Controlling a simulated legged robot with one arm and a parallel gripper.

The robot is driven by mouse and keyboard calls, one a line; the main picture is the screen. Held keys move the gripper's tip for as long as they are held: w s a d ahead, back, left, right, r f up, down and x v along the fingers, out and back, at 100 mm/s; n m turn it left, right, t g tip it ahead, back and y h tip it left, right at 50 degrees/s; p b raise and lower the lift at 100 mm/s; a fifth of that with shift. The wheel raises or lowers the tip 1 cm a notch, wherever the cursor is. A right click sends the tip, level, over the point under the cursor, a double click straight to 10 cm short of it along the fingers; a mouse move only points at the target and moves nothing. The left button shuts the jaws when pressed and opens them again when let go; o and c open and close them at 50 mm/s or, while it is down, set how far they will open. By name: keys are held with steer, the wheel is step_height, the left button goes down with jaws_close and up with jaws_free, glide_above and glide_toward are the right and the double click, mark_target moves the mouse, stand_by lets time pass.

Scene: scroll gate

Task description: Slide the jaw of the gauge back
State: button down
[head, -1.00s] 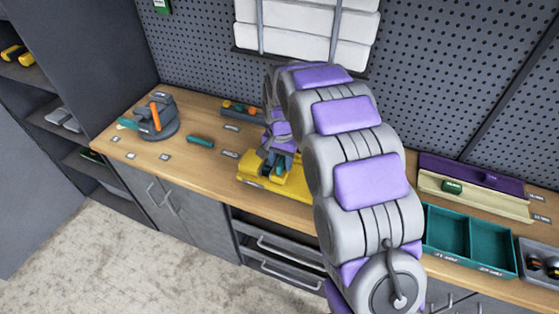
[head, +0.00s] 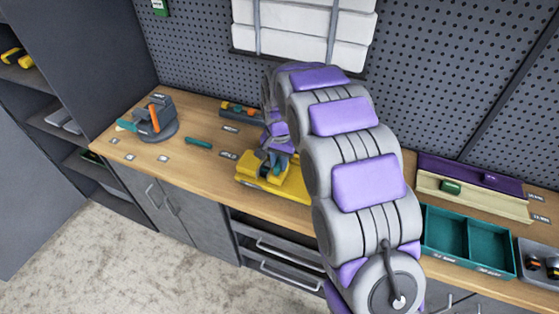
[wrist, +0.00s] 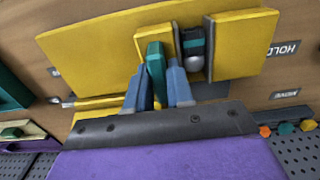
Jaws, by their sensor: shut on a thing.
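The yellow gauge (head: 262,184) lies on the wooden bench, partly behind my arm in the head view. In the wrist view its long yellow body (wrist: 95,55) spans the upper part. A teal piece (wrist: 155,64), apparently the grip of the gauge's jaw, stands up beside a yellow block and a dark cylinder with a rounded grey end (wrist: 194,48). My gripper (wrist: 158,80) has its two blue fingers on either side of the teal piece, shut on it. My gripper (head: 272,161) also shows over the gauge in the head view. The lower ends of the fingers are hidden.
A grey vise-like device with an orange handle (head: 155,116) and a teal bar (head: 198,142) are to the left. A teal two-part tray (head: 445,232) and purple and cream rails (head: 470,190) are to the right. A pegboard (head: 410,70) closes the back.

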steer(key=p, duration=0.2)
glide_above(301, 182)
steer(key=shift+a+f, duration=0.1)
steer(key=shift+a, duration=0.05)
steer(key=c, duration=1.4)
jaws_free()
steer(key=o, duration=0.3)
steer(key=shift+d, duration=0.25)
